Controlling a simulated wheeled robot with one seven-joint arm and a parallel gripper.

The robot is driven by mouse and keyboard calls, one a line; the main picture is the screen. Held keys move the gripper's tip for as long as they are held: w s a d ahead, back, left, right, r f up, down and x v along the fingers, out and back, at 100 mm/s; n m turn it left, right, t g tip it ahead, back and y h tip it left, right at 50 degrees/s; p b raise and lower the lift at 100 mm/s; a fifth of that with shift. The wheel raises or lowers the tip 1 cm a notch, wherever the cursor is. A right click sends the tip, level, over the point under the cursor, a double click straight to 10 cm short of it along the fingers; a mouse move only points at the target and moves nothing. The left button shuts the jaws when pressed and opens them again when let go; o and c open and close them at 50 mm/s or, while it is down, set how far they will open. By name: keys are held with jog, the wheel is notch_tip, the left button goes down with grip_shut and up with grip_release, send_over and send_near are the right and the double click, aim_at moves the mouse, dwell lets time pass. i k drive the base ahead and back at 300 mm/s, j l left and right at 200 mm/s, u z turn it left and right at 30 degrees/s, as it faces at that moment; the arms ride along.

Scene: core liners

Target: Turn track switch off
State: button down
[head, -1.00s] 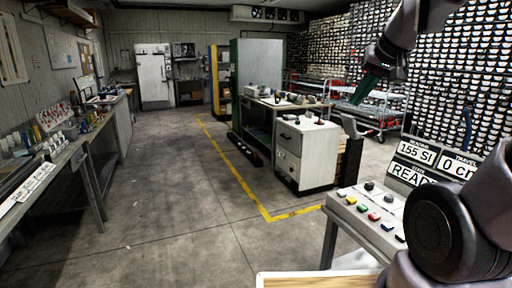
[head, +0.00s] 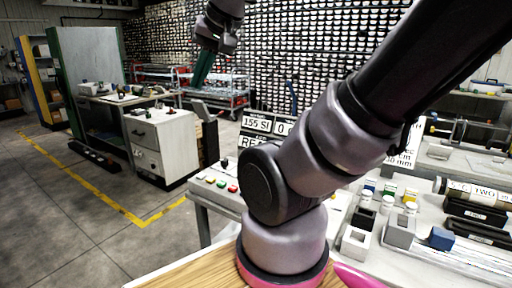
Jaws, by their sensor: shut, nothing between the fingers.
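A sloped control console (head: 222,196) stands left of centre, with a row of small coloured buttons (head: 221,184) on its top. My gripper (head: 201,72), with dark green fingers, hangs at the top centre, pointing down, well above the console. It is shut and empty, touching nothing.
A white drawer cabinet (head: 162,150) and workbench stand to the left. At right, a bench holds small white jars (head: 388,203), grey blocks (head: 400,230) and a blue block (head: 441,238). Racks of core liners (head: 290,45) fill the back.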

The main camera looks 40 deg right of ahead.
aim_at(224, 162)
jog(key=k+j+z, duration=0.15)
jog(key=z, duration=0.25)
jog(key=k+j+z, duration=0.2)
jog(key=z, duration=0.25)
jog(key=k+z, duration=0.15)
jog(key=z, duration=0.25)
